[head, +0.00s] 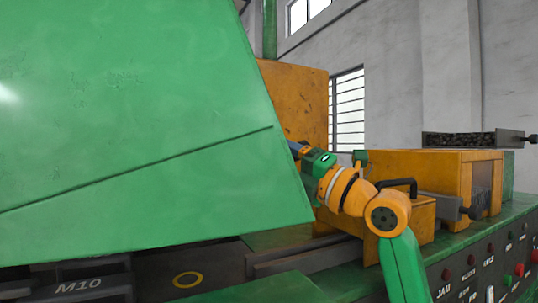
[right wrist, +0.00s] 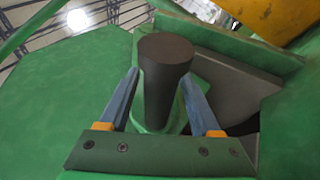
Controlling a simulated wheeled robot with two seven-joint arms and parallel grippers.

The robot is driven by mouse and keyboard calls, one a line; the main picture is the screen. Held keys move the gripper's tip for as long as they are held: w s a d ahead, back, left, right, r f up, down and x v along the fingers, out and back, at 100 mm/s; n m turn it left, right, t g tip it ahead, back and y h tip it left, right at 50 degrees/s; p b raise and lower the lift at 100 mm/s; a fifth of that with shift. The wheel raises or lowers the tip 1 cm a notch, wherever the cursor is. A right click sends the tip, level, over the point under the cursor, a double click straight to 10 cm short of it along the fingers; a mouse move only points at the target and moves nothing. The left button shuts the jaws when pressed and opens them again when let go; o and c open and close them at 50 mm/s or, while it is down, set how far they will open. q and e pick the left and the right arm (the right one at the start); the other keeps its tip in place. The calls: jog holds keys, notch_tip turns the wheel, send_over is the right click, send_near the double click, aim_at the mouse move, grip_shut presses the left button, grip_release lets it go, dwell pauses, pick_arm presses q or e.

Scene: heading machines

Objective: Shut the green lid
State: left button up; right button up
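The green lid (head: 130,110) fills the left of the head view as a large, tilted panel, raised above the machine bed. My right arm comes in from the lower right in the head view, and its gripper end is partly hidden by the lid's right edge. In the right wrist view my right gripper (right wrist: 160,92) has its two fingers on either side of a dark upright round handle (right wrist: 166,80), which stands on a green surface. The fingertips lie close along the handle's sides; whether both press on it I cannot tell. My left gripper is not in view.
An orange housing (head: 300,95) stands behind the lid. An orange block with a black handle (head: 395,184) and a larger orange box (head: 425,170) sit on the machine to the right. A control panel (head: 490,255) with buttons runs along the front right. Dark machine parts (head: 85,283) lie below the lid.

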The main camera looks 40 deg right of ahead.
jog(key=r+b+v, duration=0.2)
jog(key=v, duration=0.6)
jog(key=s+r+b+v, duration=0.1)
jog(key=b+v, duration=0.1)
jog(key=v, duration=0.6)
jog(key=shift+s+d+r, duration=0.3)
jog(key=shift+s+r, duration=0.05)
